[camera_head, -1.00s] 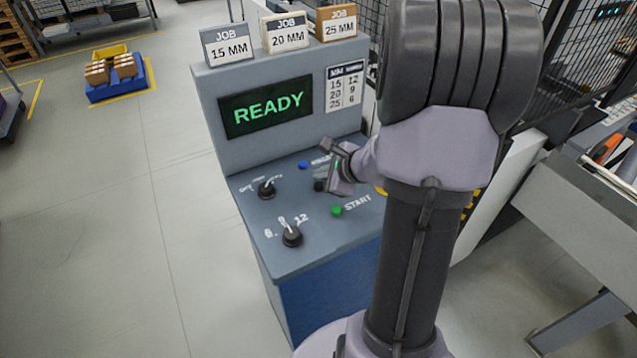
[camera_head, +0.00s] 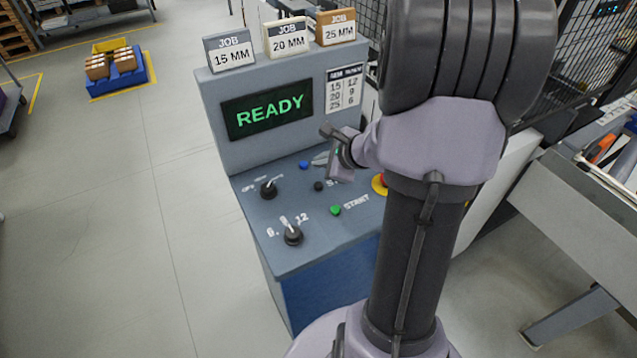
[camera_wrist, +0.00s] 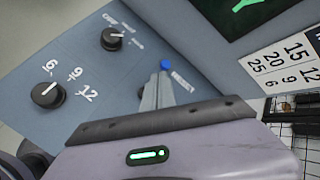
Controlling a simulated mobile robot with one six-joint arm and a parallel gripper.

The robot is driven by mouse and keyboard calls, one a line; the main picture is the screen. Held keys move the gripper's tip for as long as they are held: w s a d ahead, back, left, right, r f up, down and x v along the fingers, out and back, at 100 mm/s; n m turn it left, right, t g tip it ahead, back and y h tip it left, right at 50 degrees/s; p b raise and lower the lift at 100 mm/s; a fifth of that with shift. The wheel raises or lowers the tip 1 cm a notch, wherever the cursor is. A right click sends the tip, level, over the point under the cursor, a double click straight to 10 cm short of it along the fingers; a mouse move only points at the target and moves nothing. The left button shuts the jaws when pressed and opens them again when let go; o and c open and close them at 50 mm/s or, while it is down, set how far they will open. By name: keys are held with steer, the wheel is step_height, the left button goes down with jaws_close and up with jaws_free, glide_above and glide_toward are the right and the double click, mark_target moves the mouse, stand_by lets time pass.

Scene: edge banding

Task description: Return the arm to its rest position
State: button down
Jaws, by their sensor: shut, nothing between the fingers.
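My gripper (camera_head: 317,159) hangs above the upper right of the control panel (camera_head: 290,255) in the head view. Its narrow fingers are shut with nothing between them; they also show in the wrist view (camera_wrist: 158,92). In the wrist view the fingertips appear just below the blue button (camera_wrist: 166,64); the gap to the panel is hard to judge. The blue button is also clear of the gripper in the head view (camera_head: 303,165). My forearm and upper arm fill the right middle of the head view.
The panel carries two black knobs (camera_head: 269,188) (camera_head: 293,235), a green START button (camera_head: 335,210), a black button (camera_head: 318,186) and a partly hidden red emergency stop (camera_head: 380,183). The screen (camera_head: 268,108) reads READY. Job blocks (camera_head: 286,37) stand on top. Open floor lies left.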

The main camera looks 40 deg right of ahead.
stand_by(0.3)
steer(key=a+r+n+y+b, duration=0.25)
steer(key=a+n, duration=0.25)
steer(key=a, duration=0.4)
steer(key=a+r+n+y+b, duration=0.1)
steer(key=a+r+n+b, duration=0.3)
steer(key=a, duration=0.6)
steer(key=s+a+f+n+g+b, duration=0.1)
steer(key=s+a+n+b, duration=0.1)
steer(key=s+a+n, duration=0.3)
steer(key=s+a+f+n+g+h+b, duration=0.1)
steer(key=s+a+n+g, duration=0.1)
steer(key=s+a+n, duration=0.4)
steer(key=s+n, duration=0.3)
steer(key=s, duration=0.2)
steer(key=shift+s+a+f+b, duration=0.25)
steer(key=shift+s+a+b, duration=0.05)
steer(key=shift+b, duration=0.05)
